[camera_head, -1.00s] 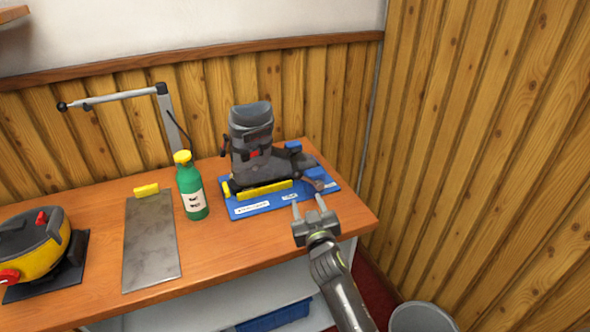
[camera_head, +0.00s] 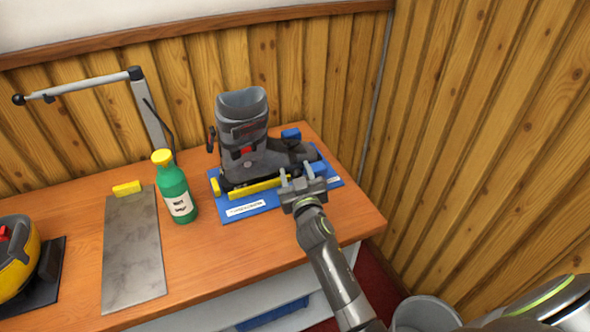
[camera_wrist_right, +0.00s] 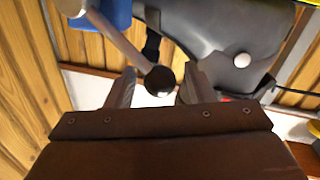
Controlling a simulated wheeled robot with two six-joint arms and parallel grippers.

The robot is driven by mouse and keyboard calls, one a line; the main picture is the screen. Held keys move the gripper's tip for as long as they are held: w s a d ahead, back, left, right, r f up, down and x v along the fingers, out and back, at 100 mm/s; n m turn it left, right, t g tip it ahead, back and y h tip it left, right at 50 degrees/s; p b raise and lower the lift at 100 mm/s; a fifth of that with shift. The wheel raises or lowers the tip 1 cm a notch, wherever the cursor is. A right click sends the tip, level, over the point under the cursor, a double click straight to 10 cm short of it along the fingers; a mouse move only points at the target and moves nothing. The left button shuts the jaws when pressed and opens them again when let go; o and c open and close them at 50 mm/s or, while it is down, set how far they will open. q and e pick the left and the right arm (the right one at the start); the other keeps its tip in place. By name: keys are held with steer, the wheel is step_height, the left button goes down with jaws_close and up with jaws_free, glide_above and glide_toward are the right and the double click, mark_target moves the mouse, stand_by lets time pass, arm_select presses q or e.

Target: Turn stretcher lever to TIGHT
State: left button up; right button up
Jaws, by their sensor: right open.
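The grey ski boot (camera_head: 245,140) stands in a stretcher on a blue base (camera_head: 258,207) with white labels, at the right end of the bench. In the right wrist view, the stretcher lever (camera_wrist_right: 122,40) is a pale bar ending in a dark round knob (camera_wrist_right: 160,81). My right gripper (camera_head: 296,170) is open at the toe-side front of the base. In the wrist view its fingers (camera_wrist_right: 158,92) stand on either side of the knob, with gaps showing. In the head view the gripper hides the lever, and its label there is unreadable. My left gripper is out of view.
A green bottle (camera_head: 173,190) stands left of the base. A jointed lamp-like arm (camera_head: 90,86) rises behind. A wood wall closes the right side.

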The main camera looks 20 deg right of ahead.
steer(key=shift+s, duration=0.1)
steer(key=shift+c, duration=0.7)
jaws_close()
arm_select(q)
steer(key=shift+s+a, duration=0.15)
